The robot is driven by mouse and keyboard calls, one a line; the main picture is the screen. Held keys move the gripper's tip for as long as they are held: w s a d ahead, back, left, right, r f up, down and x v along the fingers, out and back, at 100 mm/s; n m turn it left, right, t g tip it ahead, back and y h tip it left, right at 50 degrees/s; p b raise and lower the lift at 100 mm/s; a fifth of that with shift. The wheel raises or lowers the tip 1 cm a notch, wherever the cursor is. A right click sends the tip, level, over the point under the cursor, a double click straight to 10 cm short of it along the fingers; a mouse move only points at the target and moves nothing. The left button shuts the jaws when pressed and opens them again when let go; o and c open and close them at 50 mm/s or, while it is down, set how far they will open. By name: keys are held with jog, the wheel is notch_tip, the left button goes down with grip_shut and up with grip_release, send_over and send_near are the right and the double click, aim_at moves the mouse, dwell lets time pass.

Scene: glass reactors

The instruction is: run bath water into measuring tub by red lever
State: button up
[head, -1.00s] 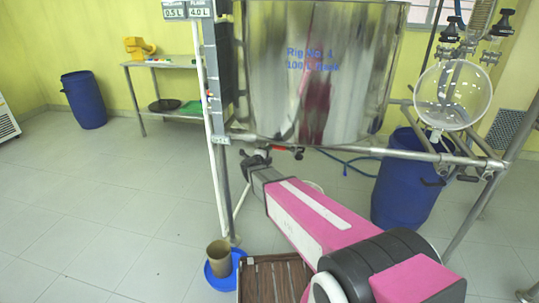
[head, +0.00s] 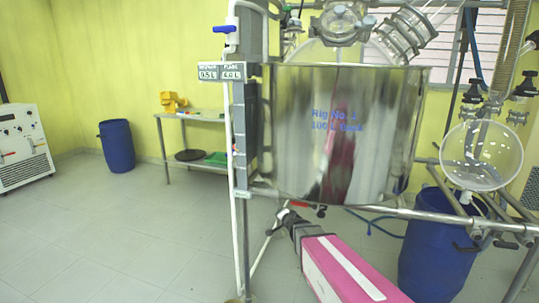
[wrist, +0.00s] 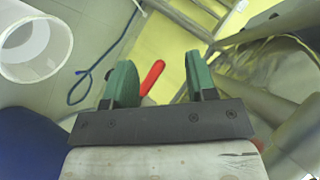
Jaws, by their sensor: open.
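The bath is a shiny steel vessel (head: 345,150) marked "Rig No. 1", held in a pipe frame. The red lever (head: 299,204) shows small under its bottom edge. In the wrist view the red lever (wrist: 152,78) lies between and beyond my open green fingers, nearer the left one; I see no clear contact. My gripper (head: 283,214) is under the bath beside the lever, and it is open and empty in the wrist view (wrist: 160,65). A white translucent tub (wrist: 35,42), likely the measuring tub, stands at the wrist view's upper left. No water flow is visible.
A blue barrel (head: 437,245) and a round glass flask (head: 482,155) are at the right. Frame pipes (head: 375,208) run close above my arm. A blue-handled valve (head: 226,29) is at the upper left.

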jog(key=s+d+f+n+g+h, duration=0.1)
jog(key=s+d+n+g, duration=0.3)
jog(key=s, duration=0.8)
jog(key=s+d+f+n+g+h, duration=0.2)
jog(key=s+d+g, duration=0.6)
jog(key=s, duration=0.4)
jog(key=shift+d+f+n, duration=0.35)
jog(key=shift+f+n, duration=0.5)
jog(key=shift+n, duration=0.35)
